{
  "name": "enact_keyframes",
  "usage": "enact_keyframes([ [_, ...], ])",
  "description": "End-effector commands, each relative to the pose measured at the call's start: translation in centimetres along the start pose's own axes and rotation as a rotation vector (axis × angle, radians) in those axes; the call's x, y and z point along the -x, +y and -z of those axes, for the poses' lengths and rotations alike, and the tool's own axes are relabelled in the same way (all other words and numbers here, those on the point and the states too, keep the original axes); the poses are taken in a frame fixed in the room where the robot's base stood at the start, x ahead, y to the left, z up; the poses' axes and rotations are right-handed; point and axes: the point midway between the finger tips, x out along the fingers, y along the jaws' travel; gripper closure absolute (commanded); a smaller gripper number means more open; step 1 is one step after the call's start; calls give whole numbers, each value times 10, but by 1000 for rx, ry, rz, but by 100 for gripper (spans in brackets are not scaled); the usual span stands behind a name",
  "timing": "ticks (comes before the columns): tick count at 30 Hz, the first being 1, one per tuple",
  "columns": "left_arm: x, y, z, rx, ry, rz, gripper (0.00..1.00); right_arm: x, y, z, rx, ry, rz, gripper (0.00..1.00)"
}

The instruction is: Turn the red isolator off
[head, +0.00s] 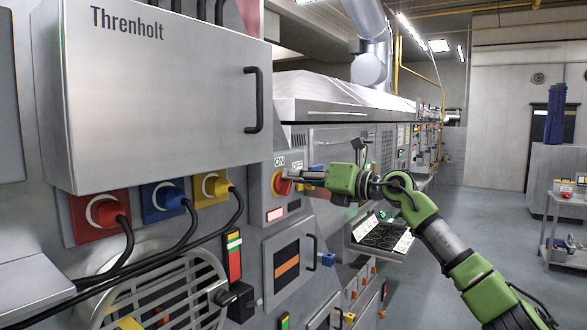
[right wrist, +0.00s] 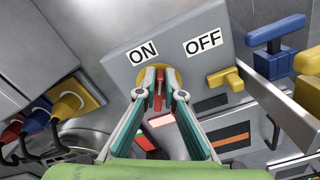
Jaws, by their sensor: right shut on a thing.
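The red isolator (head: 279,184) sits on a grey panel under the ON and OFF labels in the head view. In the right wrist view its red handle (right wrist: 158,88) stands in front of a round yellow plate (right wrist: 173,77). The handle points roughly up in that view, nearer the ON label (right wrist: 142,52) than the OFF label (right wrist: 204,41). My right gripper (head: 294,179) is at the isolator, and in the right wrist view its two fingers (right wrist: 158,92) are shut on either side of the handle. The fingers hide part of it. My left gripper is not in view.
A yellow lever (right wrist: 225,80) and a blue lever (right wrist: 275,33) stick out to the right of the isolator. Red (head: 97,214), blue (head: 164,197) and yellow (head: 211,187) plugs with black cables are at left, under a large steel cabinet (head: 160,100).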

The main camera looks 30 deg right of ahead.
Motion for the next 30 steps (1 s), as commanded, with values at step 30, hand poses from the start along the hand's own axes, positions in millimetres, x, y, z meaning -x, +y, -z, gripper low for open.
enact_keyframes([
  [30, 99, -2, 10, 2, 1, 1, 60, 0, -16, 5, -909, -1, 2, 100],
])
